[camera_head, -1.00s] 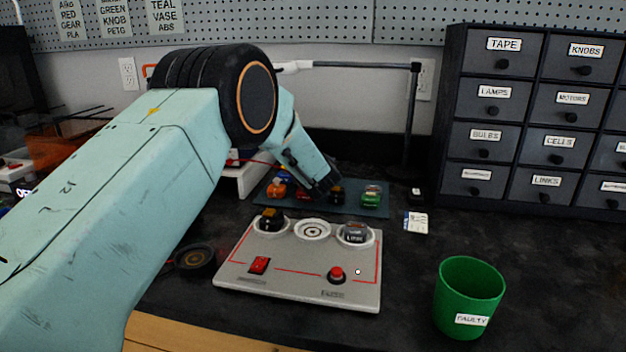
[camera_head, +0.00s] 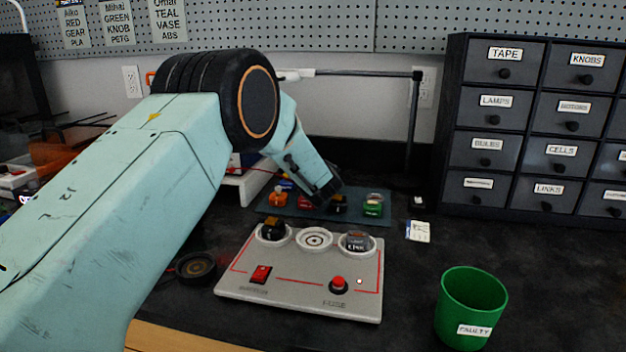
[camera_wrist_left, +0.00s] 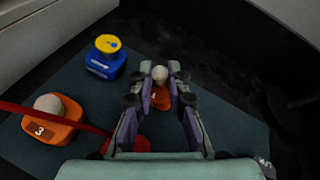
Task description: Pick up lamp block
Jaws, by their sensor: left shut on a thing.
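A lamp block (camera_wrist_left: 161,98), orange with a white bulb on top, is between the fingers of my left gripper (camera_wrist_left: 164,74) in the left wrist view. The gripper is shut on it, over the dark mat. In the head view my left gripper (camera_head: 326,198) is low over the mat and hides this block. A second orange lamp block (camera_wrist_left: 51,121), marked 3, sits on the mat to the left; it also shows in the head view (camera_head: 278,198). My right gripper is not in view.
The mat (camera_head: 355,197) also bears a blue block (camera_wrist_left: 106,58), a red block (camera_head: 304,203), a black block (camera_head: 338,204) and a green block (camera_head: 373,206). In front stand a grey circuit board (camera_head: 300,268) and a green cup (camera_head: 468,292). Drawers (camera_head: 535,130) stand right.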

